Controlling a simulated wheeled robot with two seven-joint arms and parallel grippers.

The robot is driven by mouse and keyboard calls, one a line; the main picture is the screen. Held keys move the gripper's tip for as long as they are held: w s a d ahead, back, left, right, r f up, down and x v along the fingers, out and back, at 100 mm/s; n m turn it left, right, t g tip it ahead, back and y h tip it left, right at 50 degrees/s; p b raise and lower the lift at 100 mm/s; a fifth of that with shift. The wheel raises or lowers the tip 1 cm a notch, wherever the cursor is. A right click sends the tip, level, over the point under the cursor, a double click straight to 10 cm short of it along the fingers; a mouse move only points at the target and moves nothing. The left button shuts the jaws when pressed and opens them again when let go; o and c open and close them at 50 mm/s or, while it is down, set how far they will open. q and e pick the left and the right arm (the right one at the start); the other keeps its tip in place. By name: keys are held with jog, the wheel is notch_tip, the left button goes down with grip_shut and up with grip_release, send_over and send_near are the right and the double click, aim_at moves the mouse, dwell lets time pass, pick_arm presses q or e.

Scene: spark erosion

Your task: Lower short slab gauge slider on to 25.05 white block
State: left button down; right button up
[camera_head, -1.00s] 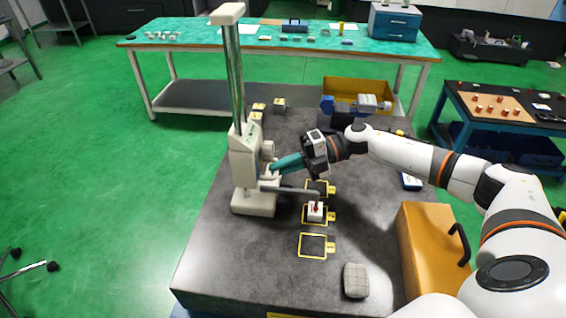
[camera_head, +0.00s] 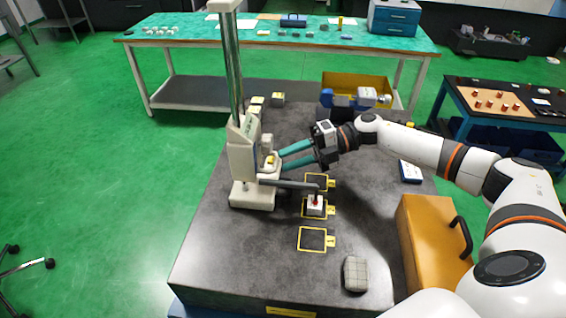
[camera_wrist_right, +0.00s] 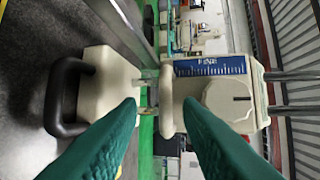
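The tall height gauge (camera_head: 238,160) stands upright on the dark table, its slider (camera_head: 268,166) low on the column. The slider's dark flat arm (camera_head: 292,184) reaches right to the white block (camera_head: 314,208), which has a red mark and sits in the middle yellow-outlined square. The arm's tip is at the block's top; I cannot tell whether they touch. My right gripper (camera_head: 280,161) is open, its teal fingers apart and pointing at the slider from the right. In the right wrist view, the fingers (camera_wrist_right: 159,105) spread with the cream slider parts (camera_wrist_right: 167,100) ahead. My left gripper is not in view.
Empty yellow-outlined squares (camera_head: 311,239) lie in front of and behind the block. A grey ribbed object (camera_head: 355,274) lies near the front. An orange case (camera_head: 428,245) with a black handle stands at the right edge. A teal bench (camera_head: 230,32) is behind.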

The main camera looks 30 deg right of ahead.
jog(key=b+v, duration=0.2)
jog(key=v, duration=0.7)
jog(key=shift+d, duration=0.2)
jog(key=shift+r, duration=0.1)
